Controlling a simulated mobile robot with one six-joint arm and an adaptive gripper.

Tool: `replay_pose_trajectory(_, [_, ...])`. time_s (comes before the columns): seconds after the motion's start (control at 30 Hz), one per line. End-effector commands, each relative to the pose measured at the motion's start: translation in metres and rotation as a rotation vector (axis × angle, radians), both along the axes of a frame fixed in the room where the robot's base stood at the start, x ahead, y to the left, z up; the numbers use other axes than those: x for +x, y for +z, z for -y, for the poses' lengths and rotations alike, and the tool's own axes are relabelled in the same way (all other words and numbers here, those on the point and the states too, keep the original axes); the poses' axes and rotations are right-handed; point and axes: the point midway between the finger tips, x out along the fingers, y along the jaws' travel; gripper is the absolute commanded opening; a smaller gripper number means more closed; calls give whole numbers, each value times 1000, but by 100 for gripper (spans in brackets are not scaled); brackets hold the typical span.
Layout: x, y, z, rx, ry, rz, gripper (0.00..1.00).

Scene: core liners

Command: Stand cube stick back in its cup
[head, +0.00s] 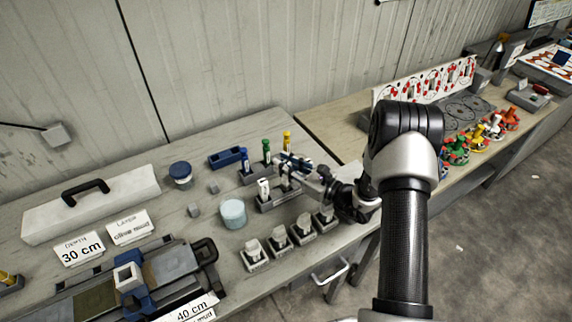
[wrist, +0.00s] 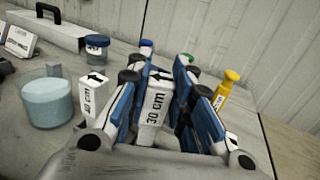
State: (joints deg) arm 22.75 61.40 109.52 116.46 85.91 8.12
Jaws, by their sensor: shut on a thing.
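My gripper (wrist: 160,72) is shut on a white square-topped stick (wrist: 157,104) marked "30 cm", with a black arrow on its top. The stick stands between the blue fingers, and its lower end is hidden. In the head view my gripper (head: 297,166) is over the small grey holders at the bench's right part. Another white stick (wrist: 93,92) with a black arrow stands just left of the fingers; it also shows in the head view (head: 263,189). I cannot tell which opening is the cube stick's cup, or whether the held stick is in one.
A pale blue jar (head: 232,214) stands left of the holders. Blue, green (head: 266,150) and yellow (head: 287,140) sticks stand behind; the yellow one (wrist: 226,90) is close right of my fingers. A dark-lidded jar (head: 180,172) stands farther back.

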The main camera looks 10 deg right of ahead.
Motion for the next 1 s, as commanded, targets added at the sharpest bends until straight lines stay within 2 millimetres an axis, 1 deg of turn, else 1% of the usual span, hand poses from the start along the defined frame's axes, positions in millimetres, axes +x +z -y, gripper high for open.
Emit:
replay_pose_trajectory(0.2, [0, -8, 0, 0, 0, 0, 0])
replay_pose_trajectory(0.3, [0, -7, 0, 0, 0, 0, 0])
replay_pose_trajectory(0.33, [0, -7, 0, 0, 0, 0, 22])
replay_pose_trajectory(0.6, [0, -7, 0, 0, 0, 0, 40])
replay_pose_trajectory(0.9, [0, -6, 0, 0, 0, 0, 40])
replay_pose_trajectory(1.0, [0, -2, 0, 0, 0, 0, 40])
